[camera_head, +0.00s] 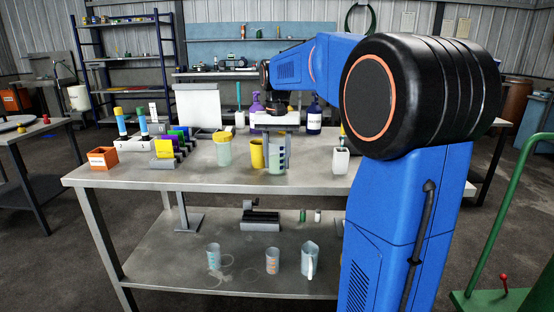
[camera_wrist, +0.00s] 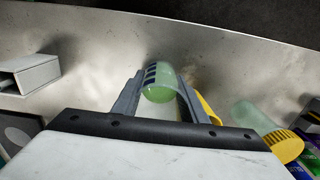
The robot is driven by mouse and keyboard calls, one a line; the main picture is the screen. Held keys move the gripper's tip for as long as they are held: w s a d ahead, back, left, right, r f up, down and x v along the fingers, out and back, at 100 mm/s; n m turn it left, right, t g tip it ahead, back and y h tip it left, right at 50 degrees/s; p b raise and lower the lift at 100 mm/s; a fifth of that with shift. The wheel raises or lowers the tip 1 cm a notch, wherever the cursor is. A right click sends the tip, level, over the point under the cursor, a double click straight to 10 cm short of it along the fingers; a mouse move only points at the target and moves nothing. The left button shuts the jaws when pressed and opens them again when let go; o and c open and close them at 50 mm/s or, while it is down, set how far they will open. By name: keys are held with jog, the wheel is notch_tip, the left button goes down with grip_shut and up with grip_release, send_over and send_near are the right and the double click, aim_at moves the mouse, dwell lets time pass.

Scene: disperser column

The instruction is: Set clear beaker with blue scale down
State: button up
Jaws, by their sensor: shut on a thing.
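The clear beaker with blue scale (camera_head: 277,157) holds pale green liquid and stands upright at the worktop of the metal table (camera_head: 110,178). In the wrist view the beaker (camera_wrist: 160,85) sits between the two fingers, with dark blue marks on its side. My gripper (camera_wrist: 157,96) is shut on it. I cannot tell whether the beaker's base touches the table or hangs just above it.
A yellow cup (camera_head: 257,154) is close at the beaker's left, then a yellow-lidded jar (camera_head: 223,151). Purple and dark bottles stand behind. The table's front strip is clear. Several beakers, including one with a handle (camera_head: 309,260), are on the lower shelf.

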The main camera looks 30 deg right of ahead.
jog(key=o, duration=1)
jog(key=shift+f, duration=0.1)
jog(key=shift+o, duration=0.2)
notch_tip(320, 180, up, 12)
